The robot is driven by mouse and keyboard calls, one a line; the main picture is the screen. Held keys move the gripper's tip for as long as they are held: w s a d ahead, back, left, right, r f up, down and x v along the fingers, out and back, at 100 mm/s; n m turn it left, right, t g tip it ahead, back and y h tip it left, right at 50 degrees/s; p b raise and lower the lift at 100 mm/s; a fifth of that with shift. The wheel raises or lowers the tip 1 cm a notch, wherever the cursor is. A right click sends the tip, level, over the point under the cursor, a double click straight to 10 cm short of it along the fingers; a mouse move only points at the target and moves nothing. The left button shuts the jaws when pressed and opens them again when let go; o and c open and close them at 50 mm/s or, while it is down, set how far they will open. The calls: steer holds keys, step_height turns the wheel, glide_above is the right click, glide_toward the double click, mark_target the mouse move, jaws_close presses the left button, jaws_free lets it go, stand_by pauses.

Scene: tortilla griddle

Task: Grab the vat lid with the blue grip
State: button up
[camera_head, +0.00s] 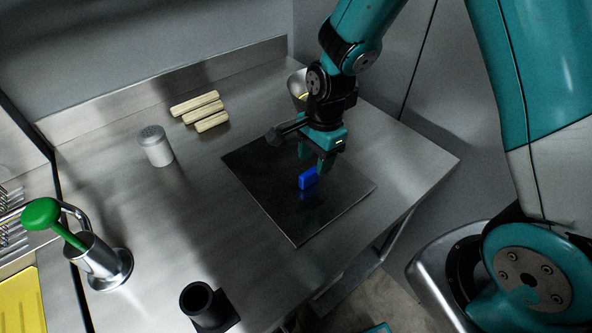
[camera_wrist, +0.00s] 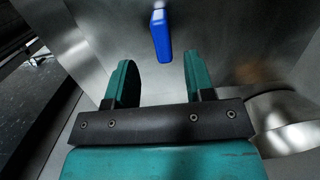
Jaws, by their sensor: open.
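The vat lid (camera_head: 255,178) is a dark, shiny square plate lying flat at the counter's middle right. Its blue grip (camera_head: 308,178) is a small upright block near the middle of the plate. My gripper (camera_head: 314,160) is over the lid, pointing down, just behind and above the blue grip. In the wrist view my gripper (camera_wrist: 158,64) is open, with nothing between its two teal fingers. There the blue grip (camera_wrist: 160,37) stands beyond the fingertips, roughly in line with the gap between them. I cannot tell the exact height of the fingers above the lid.
The steel counter (camera_head: 200,220) has free room left of the lid. Pale bars (camera_head: 198,107) lie at the back, a metal shaker (camera_head: 155,147) stands left, and a bowl (camera_head: 297,84) sits behind my arm.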

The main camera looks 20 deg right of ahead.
mark_target(310, 171)
steer(key=shift+a+f+p, duration=0.2)
steer(key=shift+f+p, duration=0.05)
steer(key=shift+f, duration=0.65)
steer(key=shift+a+f+p, duration=0.25)
steer(key=shift+f+p, duration=0.05)
steer(key=shift+f, duration=0.55)
steer(key=shift+a+f+p, duration=0.2)
steer(key=shift+f+p, duration=0.05)
steer(key=shift+f, duration=0.65)
steer(key=shift+c, duration=0.5)
jaws_close()
